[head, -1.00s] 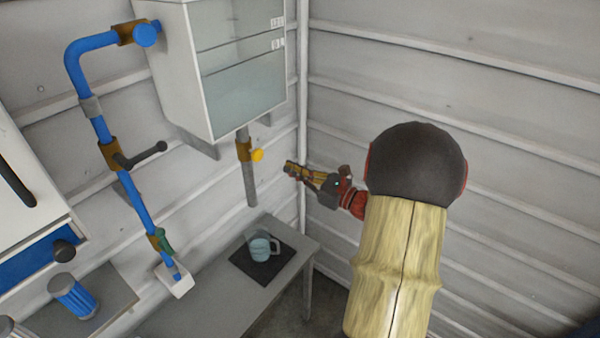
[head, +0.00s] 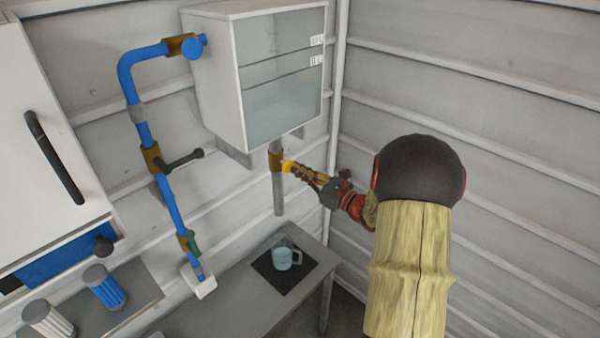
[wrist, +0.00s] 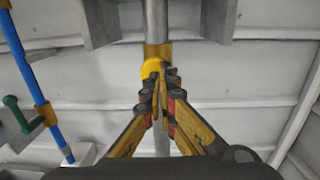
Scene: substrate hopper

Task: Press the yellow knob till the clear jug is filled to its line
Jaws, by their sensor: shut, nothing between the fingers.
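The yellow knob (head: 288,166) sits on the brass collar of the grey outlet pipe (head: 278,192) under the hopper. In the wrist view the knob (wrist: 152,67) is straight ahead of my fingertips. My gripper (head: 296,168) is shut and empty, its tips at the knob. They look to be touching it, but I cannot tell how hard they press. The clear jug (head: 281,257) stands upright on a dark mat (head: 265,270) below the pipe's end. It holds pale blue contents; its line is too small to make out.
The hopper (head: 280,95) with a clear front hangs on the wall. A blue pipe (head: 145,130) with a dark lever (head: 185,160) and a green handle (head: 191,243) runs to the left. Blue (head: 104,287) and white (head: 48,318) ribbed canisters stand at lower left.

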